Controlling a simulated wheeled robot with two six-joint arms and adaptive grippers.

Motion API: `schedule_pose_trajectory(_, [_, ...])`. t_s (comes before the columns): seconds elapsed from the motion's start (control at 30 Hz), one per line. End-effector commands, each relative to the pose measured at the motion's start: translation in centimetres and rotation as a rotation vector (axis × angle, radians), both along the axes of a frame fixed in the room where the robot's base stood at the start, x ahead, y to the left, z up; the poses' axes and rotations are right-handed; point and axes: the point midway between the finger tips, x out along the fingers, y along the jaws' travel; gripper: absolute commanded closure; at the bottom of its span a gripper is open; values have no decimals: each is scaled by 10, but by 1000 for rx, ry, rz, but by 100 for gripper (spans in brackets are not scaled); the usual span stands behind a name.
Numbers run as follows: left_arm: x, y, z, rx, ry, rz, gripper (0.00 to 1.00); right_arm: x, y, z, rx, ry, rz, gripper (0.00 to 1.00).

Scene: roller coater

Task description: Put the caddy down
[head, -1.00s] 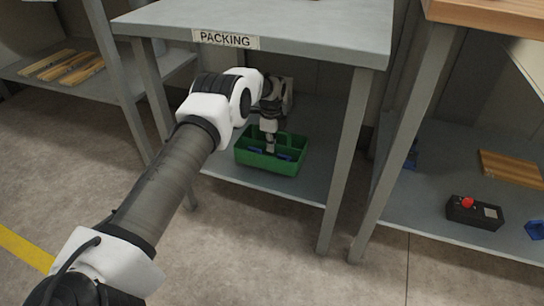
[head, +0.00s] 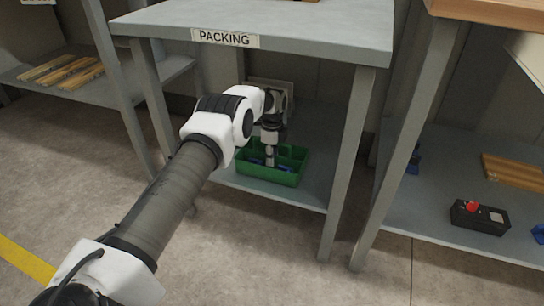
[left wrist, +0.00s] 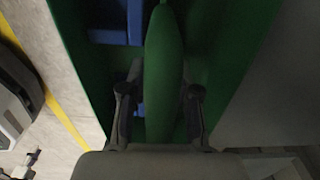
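The green caddy (head: 268,174) is under the packing bench, over its lower shelf (head: 290,196) near the front edge. It looks level, with blue items inside. I cannot tell whether its base touches the shelf. My left gripper (head: 269,163) reaches down into it from above. In the left wrist view, the caddy's green handle (left wrist: 165,60) runs between the two fingers of my left gripper (left wrist: 160,95), which are closed around it. My right gripper is not in view.
The bench top (head: 290,35) is above my arm, and a bench leg (head: 346,165) stands right of the caddy. Wooden pieces (head: 62,70) lie on the left shelf.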

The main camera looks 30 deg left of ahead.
Motion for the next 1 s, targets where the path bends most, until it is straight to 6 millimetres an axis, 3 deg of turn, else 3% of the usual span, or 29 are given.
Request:
schedule_pose_trajectory(0.17, [1, 0, 12, 0, -2, 0, 69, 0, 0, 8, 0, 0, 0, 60])
schedule_pose_trajectory(0.5, [1, 0, 76, -1, -1, 1, 69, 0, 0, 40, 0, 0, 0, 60])
schedule_pose_trajectory(1.0, [1, 0, 78, 0, 0, 0, 69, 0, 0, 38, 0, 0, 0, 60])
